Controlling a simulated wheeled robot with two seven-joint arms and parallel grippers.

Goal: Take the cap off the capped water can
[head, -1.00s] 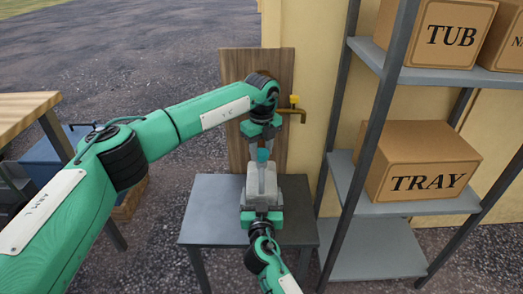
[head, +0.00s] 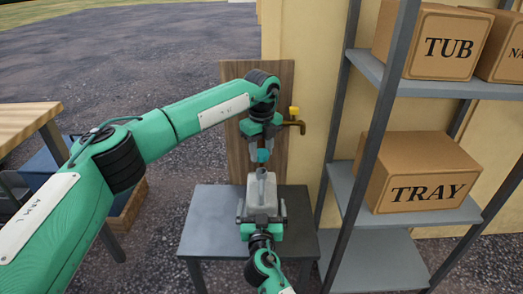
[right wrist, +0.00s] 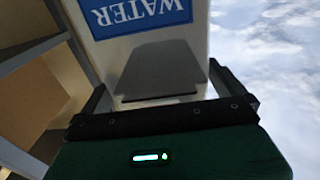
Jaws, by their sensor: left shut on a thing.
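The water can (head: 262,190) is a pale grey block with a narrow grey neck. It is at the far middle of the grey table in the head view. In the right wrist view the can (right wrist: 160,50) shows a blue WATER label, upside down. My left gripper (head: 263,148) is shut on the teal cap (head: 263,156), just above the bare neck, with a small gap between cap and neck. My right gripper (head: 262,212) has its fingers on both sides of the can and is shut on it. The can's underside is hidden.
The grey table (head: 210,215) is clear on its left side. Behind stand a wooden board (head: 235,90) and a brass tap (head: 296,122). A metal shelf (head: 350,205) with a TRAY box (head: 420,175) and TUB box (head: 430,45) stands close on the right.

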